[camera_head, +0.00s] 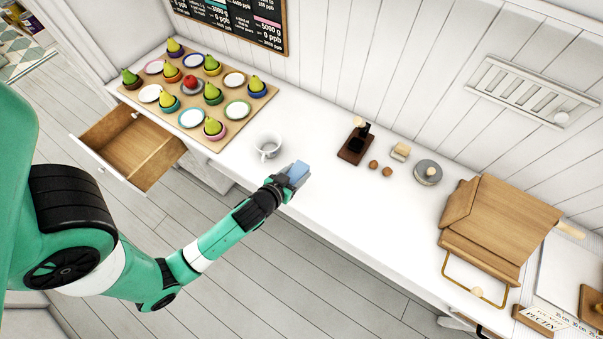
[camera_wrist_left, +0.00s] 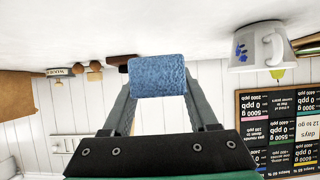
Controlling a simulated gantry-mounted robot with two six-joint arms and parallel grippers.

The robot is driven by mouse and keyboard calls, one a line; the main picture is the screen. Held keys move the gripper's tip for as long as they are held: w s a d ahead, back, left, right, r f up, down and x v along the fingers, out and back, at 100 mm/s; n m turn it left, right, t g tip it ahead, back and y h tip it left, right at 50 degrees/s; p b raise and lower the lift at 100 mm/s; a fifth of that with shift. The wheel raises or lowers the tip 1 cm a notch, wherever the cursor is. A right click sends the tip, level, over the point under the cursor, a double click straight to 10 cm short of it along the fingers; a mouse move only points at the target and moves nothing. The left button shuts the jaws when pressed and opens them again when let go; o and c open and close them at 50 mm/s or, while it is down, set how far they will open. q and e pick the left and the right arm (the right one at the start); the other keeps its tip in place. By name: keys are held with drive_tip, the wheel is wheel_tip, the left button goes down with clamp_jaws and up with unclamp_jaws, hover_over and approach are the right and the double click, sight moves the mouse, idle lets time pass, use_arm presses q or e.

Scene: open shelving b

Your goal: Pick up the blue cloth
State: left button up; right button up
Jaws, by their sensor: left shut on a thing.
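The blue cloth (camera_head: 297,171) is a small block-like piece. In the head view it sits at the end of my left gripper (camera_head: 289,178), over the front part of the white counter (camera_head: 325,205). In the left wrist view the blue cloth (camera_wrist_left: 157,76) is between the two fingers of my left gripper (camera_wrist_left: 158,94), which are shut on it. I cannot tell whether the cloth is touching the counter or held just above it. My right gripper is not in view.
A white cup (camera_head: 267,146) stands close by, left of the cloth. A wooden board (camera_head: 232,132) with pears and plates lies at the far left, near an open drawer (camera_head: 130,150). A wooden box (camera_head: 495,225) stands at the right. The counter between is mostly clear.

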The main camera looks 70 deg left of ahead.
use_arm(q)
drive_tip(key=s+r+p, duration=0.3)
drive_tip(key=s+r, duration=0.5)
drive_tip(key=s, duration=0.4)
drive_tip(key=shift+s+d, duration=0.2)
drive_tip(key=shift+s, duration=0.1)
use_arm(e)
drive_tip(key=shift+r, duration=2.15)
use_arm(q)
drive_tip(key=shift+r, duration=0.1)
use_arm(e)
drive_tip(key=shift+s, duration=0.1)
